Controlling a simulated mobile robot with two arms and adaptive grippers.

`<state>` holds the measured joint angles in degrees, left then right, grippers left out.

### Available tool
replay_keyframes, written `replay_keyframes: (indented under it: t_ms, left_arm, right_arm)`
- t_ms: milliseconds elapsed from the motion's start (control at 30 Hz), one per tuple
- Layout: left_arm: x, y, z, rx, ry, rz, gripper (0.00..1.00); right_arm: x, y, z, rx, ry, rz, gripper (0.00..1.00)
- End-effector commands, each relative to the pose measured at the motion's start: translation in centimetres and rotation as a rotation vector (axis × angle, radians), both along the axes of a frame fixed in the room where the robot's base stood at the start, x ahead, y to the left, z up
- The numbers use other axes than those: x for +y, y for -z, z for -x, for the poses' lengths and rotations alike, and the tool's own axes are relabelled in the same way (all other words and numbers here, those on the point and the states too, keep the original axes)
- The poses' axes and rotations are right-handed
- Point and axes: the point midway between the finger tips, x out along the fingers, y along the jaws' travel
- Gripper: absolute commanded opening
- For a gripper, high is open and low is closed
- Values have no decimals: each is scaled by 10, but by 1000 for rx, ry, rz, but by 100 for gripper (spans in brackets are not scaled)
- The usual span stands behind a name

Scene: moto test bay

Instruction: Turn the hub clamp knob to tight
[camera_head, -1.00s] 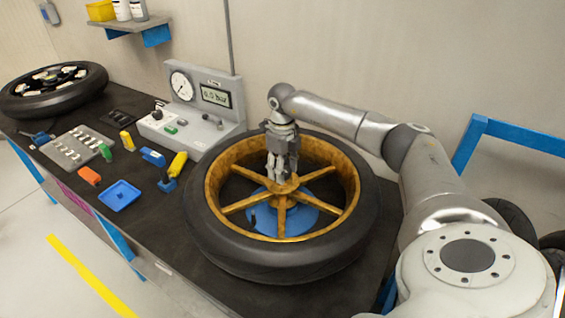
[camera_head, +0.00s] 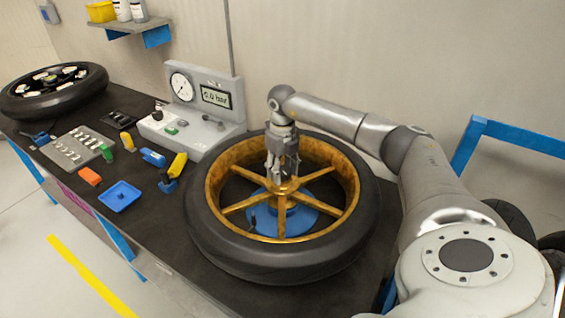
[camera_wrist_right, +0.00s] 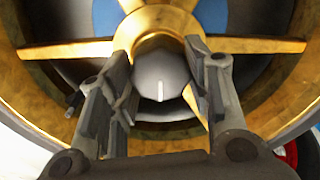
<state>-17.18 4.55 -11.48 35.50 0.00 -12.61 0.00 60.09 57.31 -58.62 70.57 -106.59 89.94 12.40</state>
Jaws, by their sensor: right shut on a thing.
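The hub clamp knob (camera_wrist_right: 160,72) is a grey round knob with a white mark line, at the hub of the gold-spoked wheel (camera_head: 245,225). In the right wrist view the white line points toward the bottom of the picture. My right gripper (camera_head: 283,178) reaches down from above onto the hub. Its two fingers stand on either side of the knob in the wrist view (camera_wrist_right: 160,85), shut on it. In the head view the fingers hide the knob. My left gripper is not in view.
The wheel lies flat over a blue round support (camera_head: 310,213) on the dark bench. A gauge box (camera_head: 205,100) reading about 0.0 bar stands behind left. A blue tray (camera_head: 120,196), small coloured tools and a second wheel (camera_head: 50,90) lie to the left.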

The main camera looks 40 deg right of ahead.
Motion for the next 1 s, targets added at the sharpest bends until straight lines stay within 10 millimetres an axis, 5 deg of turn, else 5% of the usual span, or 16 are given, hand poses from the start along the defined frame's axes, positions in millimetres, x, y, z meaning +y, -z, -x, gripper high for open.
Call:
replay_keyframes:
  t_ms: [33,67,200,633,1000]
  left_arm:
    - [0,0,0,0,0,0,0]
    - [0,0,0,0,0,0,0]
    - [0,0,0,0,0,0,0]
    - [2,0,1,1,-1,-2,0]
    - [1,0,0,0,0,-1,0]
  right_arm:
    - [-1,-1,0,-2,4,0,21]
    - [-1,-1,0,-2,4,0,49]
    - [-1,-1,0,-1,2,0,67]
    - [0,-9,-1,-2,0,-1,67]
    - [0,-82,-1,-5,0,-1,67]
